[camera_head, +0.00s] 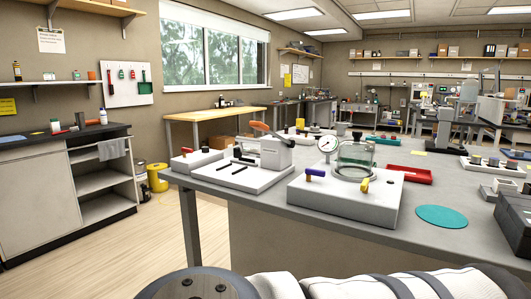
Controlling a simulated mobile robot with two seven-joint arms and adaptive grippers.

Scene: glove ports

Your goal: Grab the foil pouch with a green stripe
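I cannot make out a foil pouch with a green stripe anywhere in the head view. My left and right grippers are both out of the picture. Only white and dark links of my own arm show along the bottom edge, in front of the bench.
A grey bench (310,207) holds a white press with an orange handle (262,150), a glass chamber (355,158) on a white base, a gauge (327,144), a red tray (404,174) and a teal disc (442,216). A dark-topped cabinet (60,195) stands left; floor between is clear.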

